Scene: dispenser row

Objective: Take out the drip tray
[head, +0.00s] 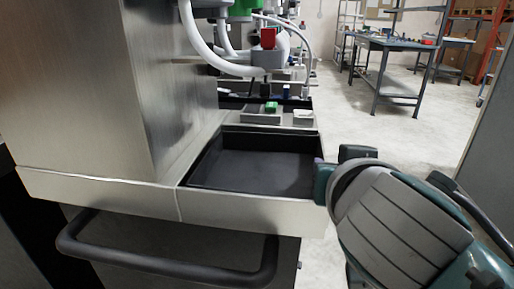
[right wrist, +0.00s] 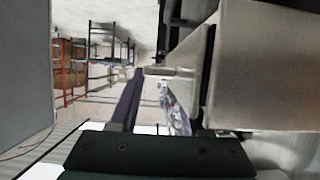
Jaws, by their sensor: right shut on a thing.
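The drip tray (head: 262,168) is a shallow black basin set in a brushed-metal surround, in the middle of the head view. It lies level below the white hoses. My right gripper (head: 320,180) is at the tray's right edge, shut on its rim. My wrist hides most of the jaws in the head view. In the right wrist view, a dark finger of this gripper (right wrist: 134,90) runs beside a pale metal edge, and the exact contact is hard to make out. My left gripper is in neither view.
A dark bar handle (head: 170,262) projects below the metal front. A tall metal housing (head: 85,80) stands at left. Open floor (head: 390,140) and a workbench (head: 395,50) lie at right.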

